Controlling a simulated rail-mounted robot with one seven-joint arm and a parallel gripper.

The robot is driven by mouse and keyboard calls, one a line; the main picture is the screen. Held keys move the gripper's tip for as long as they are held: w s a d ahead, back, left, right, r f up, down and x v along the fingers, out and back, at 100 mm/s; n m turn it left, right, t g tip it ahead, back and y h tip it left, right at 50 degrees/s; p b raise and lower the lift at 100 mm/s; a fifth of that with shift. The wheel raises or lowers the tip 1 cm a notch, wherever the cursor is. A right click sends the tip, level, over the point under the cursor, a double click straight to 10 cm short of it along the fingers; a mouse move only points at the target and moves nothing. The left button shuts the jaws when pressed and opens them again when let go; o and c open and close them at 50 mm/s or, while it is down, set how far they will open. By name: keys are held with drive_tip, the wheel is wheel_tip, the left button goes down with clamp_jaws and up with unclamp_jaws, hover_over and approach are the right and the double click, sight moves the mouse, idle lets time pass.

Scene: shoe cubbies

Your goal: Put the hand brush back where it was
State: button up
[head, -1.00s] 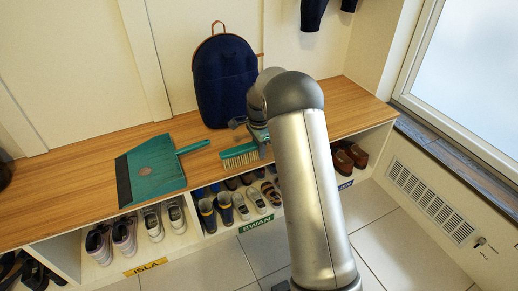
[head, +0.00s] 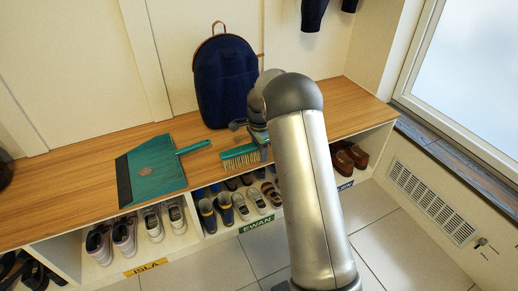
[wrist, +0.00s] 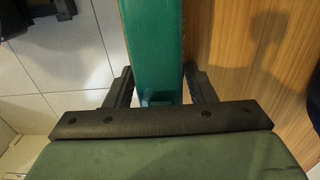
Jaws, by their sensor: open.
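The hand brush (head: 239,156) has a teal back and pale bristles. In the head view it is at the front edge of the wooden bench, right of the dustpan, its bristles facing forward. I cannot tell whether it rests fully on the bench. In the wrist view its teal body (wrist: 152,42) runs between the fingers, with floor on the left and wood on the right. My gripper (wrist: 160,82) is open, one finger on each side of the brush, very close to it. In the head view my arm hides the brush's right end.
The teal dustpan (head: 157,168) lies on the bench (head: 80,172) to the left. A navy backpack (head: 225,80) stands behind the brush against the wall. Cubbies below hold several shoes, with labels ISLA (head: 146,268) and EWAN (head: 256,225). Bare bench top lies right of the backpack.

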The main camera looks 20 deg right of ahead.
wheel_tip(320, 180, up, 13)
drive_tip(key=p, duration=0.4)
drive_tip(key=shift+f, duration=0.2)
drive_tip(key=s+a+r+n, duration=0.2)
drive_tip(key=s+r+n, duration=0.15)
drive_tip(key=s, duration=0.55)
drive_tip(key=s+a+r+n, duration=0.15)
drive_tip(key=s+n, duration=0.35)
drive_tip(key=s, duration=0.5)
drive_tip(key=s+a+f+n, duration=0.1)
drive_tip(key=s+n, duration=0.3)
drive_tip(key=s, duration=0.5)
drive_tip(key=s+a+f+n, duration=0.1)
drive_tip(key=s+n, duration=0.3)
drive_tip(key=s, duration=0.6)
drive_tip(key=shift+s+f+g, duration=0.2)
drive_tip(key=shift+f+g, duration=0.05)
drive_tip(key=shift+g, duration=0.05)
